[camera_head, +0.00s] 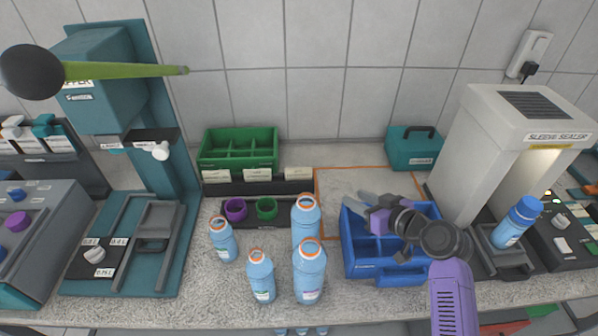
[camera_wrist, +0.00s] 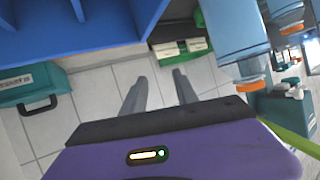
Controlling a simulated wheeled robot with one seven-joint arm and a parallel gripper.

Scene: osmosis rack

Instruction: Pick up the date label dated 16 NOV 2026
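Several small cream cards stand in a row in a dark holder (camera_head: 258,188) at the back of the counter: a left card (camera_head: 216,176), a middle card (camera_head: 257,174) and a right card (camera_head: 298,173). They look like date labels, but their print is too small to read, so I cannot tell which is dated 16 NOV 2026. My gripper (camera_head: 362,201) is over the left part of the blue crate (camera_head: 385,272), right of the cards. In the wrist view my gripper (camera_wrist: 160,88) has its two grey fingers apart with nothing between them.
Blue bottles with orange rims, such as the tall one (camera_head: 309,272), stand left of the crate. Purple (camera_head: 236,209) and green (camera_head: 266,208) rings lie in front of the cards. A green bin (camera_head: 238,150) stands behind them. The white sealer (camera_head: 500,150) is at right.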

